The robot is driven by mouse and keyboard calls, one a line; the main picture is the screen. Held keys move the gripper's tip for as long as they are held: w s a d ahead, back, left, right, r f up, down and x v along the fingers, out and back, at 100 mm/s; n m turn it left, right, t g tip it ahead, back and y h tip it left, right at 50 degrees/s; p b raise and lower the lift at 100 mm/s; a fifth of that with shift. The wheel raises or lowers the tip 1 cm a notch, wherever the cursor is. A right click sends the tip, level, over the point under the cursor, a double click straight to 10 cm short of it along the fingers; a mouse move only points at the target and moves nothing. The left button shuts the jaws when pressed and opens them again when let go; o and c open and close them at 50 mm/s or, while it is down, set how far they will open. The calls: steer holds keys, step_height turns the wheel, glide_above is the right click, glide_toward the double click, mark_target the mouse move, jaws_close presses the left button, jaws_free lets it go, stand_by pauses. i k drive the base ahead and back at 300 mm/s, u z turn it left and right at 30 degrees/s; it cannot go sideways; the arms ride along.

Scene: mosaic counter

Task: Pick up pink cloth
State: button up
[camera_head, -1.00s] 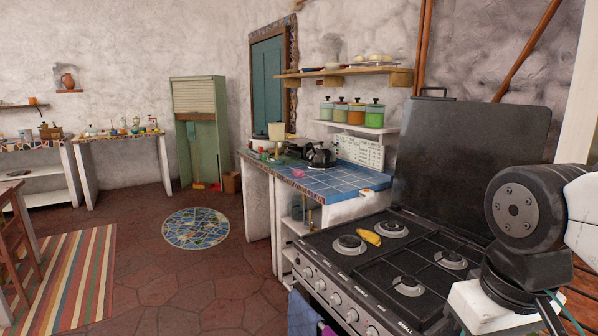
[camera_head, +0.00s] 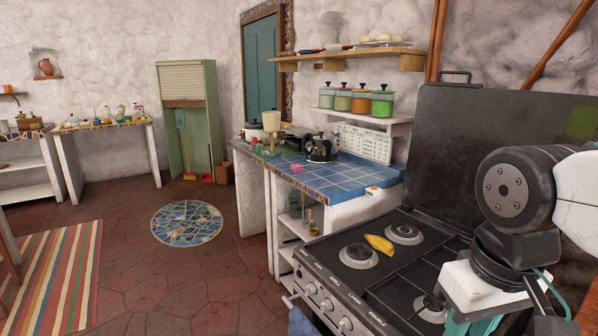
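A small pink thing (camera_head: 296,168) lies on the blue-tiled mosaic counter (camera_head: 345,178), near its left front edge. It may be the pink cloth, but it is too small to make out its folds. Part of my arm shows at the right, over the stove. My gripper is not in view.
A black kettle (camera_head: 321,149) stands on the counter behind the pink thing. Open floor (camera_head: 180,280) lies to the left, with a round mosaic (camera_head: 187,223) and a striped rug (camera_head: 50,270).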

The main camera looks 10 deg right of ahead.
mark_target(297, 167)
steer(key=u, duration=0.5)
steer(key=k, duration=0.65)
steer(key=u, duration=0.75)
steer(key=i, duration=3.55)
steer(key=z, duration=1)
steer(key=i, duration=1.85)
steer(key=z, duration=1.2)
steer(key=i, duration=0.55)
steer(key=z, duration=0.2)
